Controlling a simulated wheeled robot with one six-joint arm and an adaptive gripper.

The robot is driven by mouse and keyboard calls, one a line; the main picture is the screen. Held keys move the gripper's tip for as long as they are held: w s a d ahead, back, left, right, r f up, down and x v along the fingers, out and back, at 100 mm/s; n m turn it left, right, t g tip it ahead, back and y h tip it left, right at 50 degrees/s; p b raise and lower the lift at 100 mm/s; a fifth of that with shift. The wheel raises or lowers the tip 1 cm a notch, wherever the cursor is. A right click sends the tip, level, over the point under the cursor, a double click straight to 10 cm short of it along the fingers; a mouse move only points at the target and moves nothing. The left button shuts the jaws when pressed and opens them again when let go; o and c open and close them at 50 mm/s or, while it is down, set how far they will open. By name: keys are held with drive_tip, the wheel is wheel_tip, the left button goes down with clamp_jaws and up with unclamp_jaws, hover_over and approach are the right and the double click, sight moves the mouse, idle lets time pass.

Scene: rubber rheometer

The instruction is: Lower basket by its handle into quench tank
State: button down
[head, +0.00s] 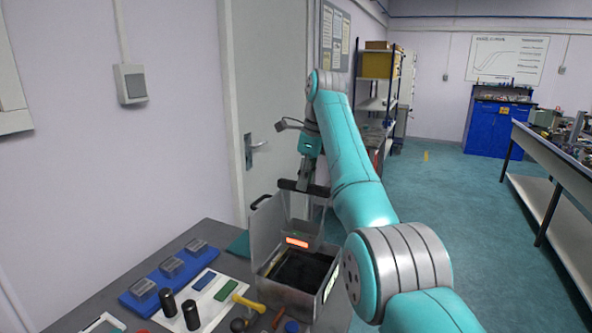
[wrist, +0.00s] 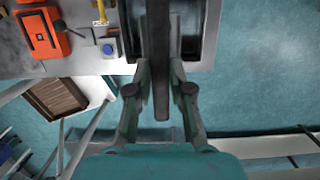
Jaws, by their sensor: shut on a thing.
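My gripper (head: 304,184) points down above the far side of the quench tank (head: 288,296). It is shut on the dark bar handle (head: 290,185) of the basket. The grey, see-through basket (head: 303,209) hangs upright below the handle, in front of or over the tank's far part; I cannot tell whether its bottom is inside. The tank is an open grey box with a dark interior. In the wrist view the handle (wrist: 161,60) runs between the two fingers, and part of the tank (wrist: 208,45) shows behind it. The basket body is hidden there.
A clear raised panel (head: 266,225) stands at the tank's left. A door (head: 268,80) is behind. Open floor lies right.

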sight(303, 235)
drive_tip(key=shift+w+a+r, duration=0.1)
drive_tip(key=shift+w+a, duration=0.1)
drive_tip(key=shift+w, duration=0.15)
drive_tip(key=shift+f, duration=8.7)
drive_tip(key=c, duration=1)
unclamp_jaws()
drive_tip(key=shift+o, duration=0.2)
drive_tip(key=r, duration=0.2)
drive_tip(key=d+r, duration=0.1)
drive_tip(key=r, duration=0.4)
drive_tip(key=shift+s+d+r, duration=0.15)
drive_tip(key=shift+s+d, duration=0.05)
drive_tip(key=shift+s, duration=0.05)
